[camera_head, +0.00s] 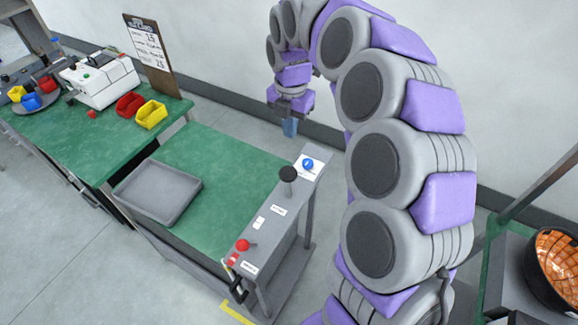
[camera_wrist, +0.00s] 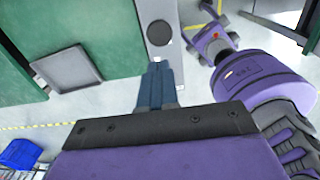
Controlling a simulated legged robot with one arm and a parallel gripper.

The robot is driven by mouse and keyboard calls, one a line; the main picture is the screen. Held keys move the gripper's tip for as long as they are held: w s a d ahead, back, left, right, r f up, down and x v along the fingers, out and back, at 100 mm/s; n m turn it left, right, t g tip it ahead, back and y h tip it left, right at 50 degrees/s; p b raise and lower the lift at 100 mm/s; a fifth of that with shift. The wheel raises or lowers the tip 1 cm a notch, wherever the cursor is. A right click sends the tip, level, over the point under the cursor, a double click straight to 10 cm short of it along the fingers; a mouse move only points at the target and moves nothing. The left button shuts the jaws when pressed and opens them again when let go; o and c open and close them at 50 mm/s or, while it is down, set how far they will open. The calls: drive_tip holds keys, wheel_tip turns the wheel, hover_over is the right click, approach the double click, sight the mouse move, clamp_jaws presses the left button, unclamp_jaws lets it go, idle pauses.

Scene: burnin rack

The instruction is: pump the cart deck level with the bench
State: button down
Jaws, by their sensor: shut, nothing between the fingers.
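The cart's green deck (camera_head: 220,158) stands against the right end of the green bench (camera_head: 85,148) and looks a little lower than it. A grey panel (camera_head: 262,232) along the cart's right side carries a black knob (camera_head: 288,174) at its far end and a red knob (camera_head: 243,245) at its near end. My gripper (camera_head: 290,127) is shut and empty, in the air beyond the black knob. In the wrist view its blue fingers (camera_wrist: 158,70) point towards the black knob (camera_wrist: 159,33), apart from it as far as I can tell.
An empty grey tray (camera_head: 158,192) lies on the deck. The bench holds a white machine (camera_head: 100,80), red and yellow bins (camera_head: 151,114) and a clipboard (camera_head: 149,43). A dark bowl with orange contents (camera_head: 556,262) stands at the right. A wall runs behind.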

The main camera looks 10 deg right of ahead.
drive_tip(key=shift+a, duration=0.15)
drive_tip(key=b, duration=0.2)
approach(289, 171)
wheel_tip(289, 171, down, 7)
drive_tip(key=shift+a+r, duration=0.1)
drive_tip(key=shift+s, duration=0.1)
idle(0.4)
